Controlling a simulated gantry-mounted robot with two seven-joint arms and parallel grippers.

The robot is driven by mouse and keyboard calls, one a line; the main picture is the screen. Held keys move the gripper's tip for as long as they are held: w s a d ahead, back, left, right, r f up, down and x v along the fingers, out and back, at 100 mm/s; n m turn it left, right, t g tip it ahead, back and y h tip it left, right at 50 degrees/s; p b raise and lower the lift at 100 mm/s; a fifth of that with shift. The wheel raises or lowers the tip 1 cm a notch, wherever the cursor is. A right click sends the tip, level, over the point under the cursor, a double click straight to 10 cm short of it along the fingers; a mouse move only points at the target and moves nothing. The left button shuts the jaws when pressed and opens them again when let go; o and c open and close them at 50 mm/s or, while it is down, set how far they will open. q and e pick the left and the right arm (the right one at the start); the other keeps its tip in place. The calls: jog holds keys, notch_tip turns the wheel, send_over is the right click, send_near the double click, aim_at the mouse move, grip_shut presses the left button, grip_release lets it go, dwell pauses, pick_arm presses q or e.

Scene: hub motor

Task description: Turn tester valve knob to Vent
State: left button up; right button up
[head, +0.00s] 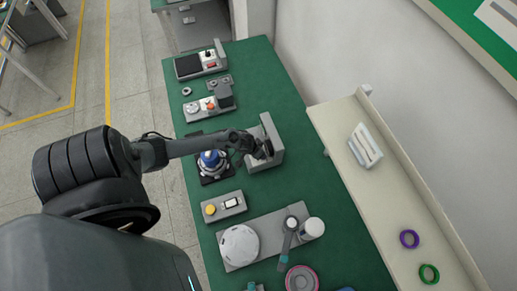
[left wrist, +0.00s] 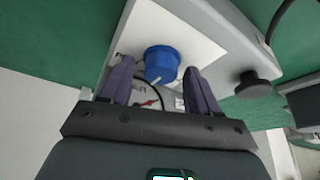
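The tester (head: 273,134) is a grey stand with an upright panel on the green bench, partly hidden in the head view by my left arm. In the left wrist view its pale panel (left wrist: 190,38) carries a blue valve knob (left wrist: 161,62) with a white pointer mark. My left gripper (left wrist: 158,68) is open, with one dark finger on each side of the knob. I cannot tell whether the fingers touch it. A dial with a red needle (left wrist: 148,102) shows between the fingers, partly hidden. The Vent label is not readable. My right gripper is not in view.
A black round knob (left wrist: 252,86) sticks out beside the panel. A blue-topped device (head: 211,159) stands under my left arm. A box with a yellow button (head: 211,209) and a grey plate (head: 263,229) lie nearer. A cream shelf (head: 345,115) runs along the right.

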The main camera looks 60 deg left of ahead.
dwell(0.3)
pick_arm(q)
jog(key=shift+s+r, duration=0.25)
jog(key=shift+r, duration=0.3)
jog(key=p+v, duration=0.1)
jog(key=v, duration=0.8)
jog(key=shift+r+p, duration=0.3)
jog(key=shift+s+d, duration=0.1)
